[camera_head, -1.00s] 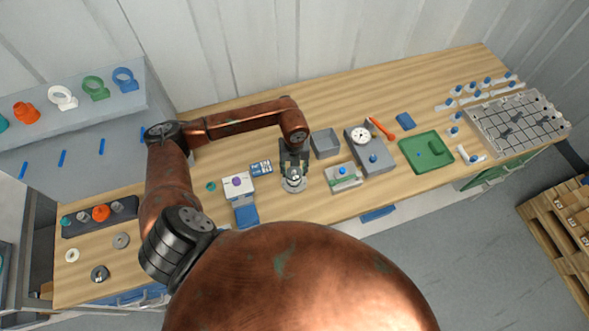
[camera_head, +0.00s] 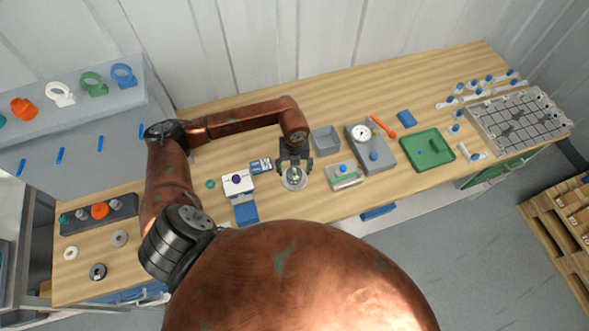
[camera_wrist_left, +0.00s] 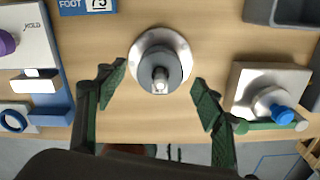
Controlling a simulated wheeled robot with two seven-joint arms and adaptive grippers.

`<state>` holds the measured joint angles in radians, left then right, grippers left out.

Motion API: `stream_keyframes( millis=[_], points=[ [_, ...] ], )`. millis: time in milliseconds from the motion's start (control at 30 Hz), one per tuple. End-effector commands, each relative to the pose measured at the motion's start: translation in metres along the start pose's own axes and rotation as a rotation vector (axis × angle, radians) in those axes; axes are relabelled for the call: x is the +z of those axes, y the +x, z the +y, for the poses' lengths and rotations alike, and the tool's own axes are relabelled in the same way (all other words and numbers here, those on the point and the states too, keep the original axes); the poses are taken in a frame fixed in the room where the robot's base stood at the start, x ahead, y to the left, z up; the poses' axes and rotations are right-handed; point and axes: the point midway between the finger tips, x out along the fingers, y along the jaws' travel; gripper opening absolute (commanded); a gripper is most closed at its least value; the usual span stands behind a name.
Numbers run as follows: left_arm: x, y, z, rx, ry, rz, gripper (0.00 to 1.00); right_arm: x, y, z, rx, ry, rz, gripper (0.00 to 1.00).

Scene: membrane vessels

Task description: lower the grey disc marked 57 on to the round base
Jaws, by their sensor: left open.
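The round base (camera_head: 293,184) is a pale metal flange on the bench, also seen in the left wrist view (camera_wrist_left: 140,50). My left gripper (camera_head: 294,168) is open above the base. In the left wrist view its green-padded fingers (camera_wrist_left: 158,88) stand apart on either side, clear of the disc. My right gripper is not in view.
A white box with a purple knob (camera_head: 237,181) stands left of the base. A metal block with a blue knob (camera_head: 342,169) stands close on the right. A grey open bin (camera_head: 325,139) is behind. Loose rings, including a grey one (camera_head: 119,239), lie at the left.

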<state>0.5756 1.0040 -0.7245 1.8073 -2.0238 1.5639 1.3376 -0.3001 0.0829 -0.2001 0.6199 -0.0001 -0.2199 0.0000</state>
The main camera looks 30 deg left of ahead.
Motion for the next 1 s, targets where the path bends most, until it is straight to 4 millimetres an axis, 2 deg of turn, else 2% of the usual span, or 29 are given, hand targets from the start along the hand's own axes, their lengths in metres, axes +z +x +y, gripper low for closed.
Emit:
stream_keyframes(
  millis=[167,267,700,833,1000],
  points=[
    [0.0,-0.003,0.0,0.0,0.0,-0.001,0.62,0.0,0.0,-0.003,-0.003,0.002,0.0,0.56],
    [0.001,-0.014,0.0,0.0,0.001,-0.003,0.62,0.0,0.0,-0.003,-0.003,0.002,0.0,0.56],
    [0.001,-0.099,0.0,-0.001,0.0,-0.003,0.62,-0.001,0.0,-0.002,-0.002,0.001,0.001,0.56],
    [0.0,-0.113,0.0,-0.001,0.001,-0.002,0.62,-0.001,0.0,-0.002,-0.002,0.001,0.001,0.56],
    [0.0,-0.12,0.001,0.0,0.0,0.0,0.62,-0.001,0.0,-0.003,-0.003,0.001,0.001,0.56]
  ],
)
